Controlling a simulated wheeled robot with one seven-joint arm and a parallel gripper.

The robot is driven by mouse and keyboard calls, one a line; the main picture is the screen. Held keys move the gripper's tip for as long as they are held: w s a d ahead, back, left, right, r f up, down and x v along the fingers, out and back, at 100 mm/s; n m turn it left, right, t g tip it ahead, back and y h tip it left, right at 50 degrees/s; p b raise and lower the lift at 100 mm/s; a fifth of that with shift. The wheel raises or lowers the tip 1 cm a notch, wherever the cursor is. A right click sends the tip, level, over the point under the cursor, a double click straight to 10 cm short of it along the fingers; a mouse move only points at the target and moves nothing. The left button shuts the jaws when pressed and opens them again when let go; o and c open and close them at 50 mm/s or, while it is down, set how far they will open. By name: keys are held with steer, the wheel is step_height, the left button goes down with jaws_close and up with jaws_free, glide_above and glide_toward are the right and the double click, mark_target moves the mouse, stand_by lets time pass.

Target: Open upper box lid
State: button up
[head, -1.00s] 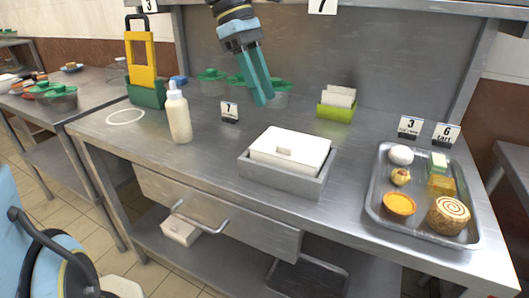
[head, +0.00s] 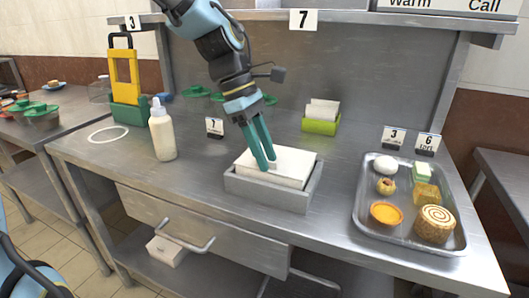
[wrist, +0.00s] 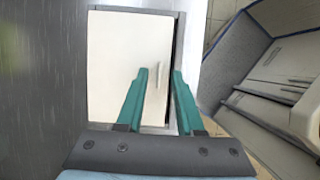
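The upper box (head: 270,194) is a grey open-topped tray on the worktop. Its white lid (head: 293,163) sits in it, standing above the rim. In the wrist view the lid (wrist: 112,75) fills the left middle, with a dark gap along its right edge. My gripper (head: 264,166) has teal fingers pointing down at the lid. In the wrist view its fingers (wrist: 160,72) are apart, with the small white handle (wrist: 162,78) between the tips. The handle is hidden behind the fingers in the head view. I cannot tell whether the fingers touch it.
A white bottle (head: 162,135) stands to the left. A pastry tray (head: 361,217) is at the right and a green card holder (head: 320,126) behind. A drawer (head: 200,225) lies below the worktop, with another white box (head: 166,251) on the lower shelf. The front worktop is mostly clear.

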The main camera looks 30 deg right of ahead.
steer(key=shift+c, duration=0.3)
jaws_close()
stand_by(1.0)
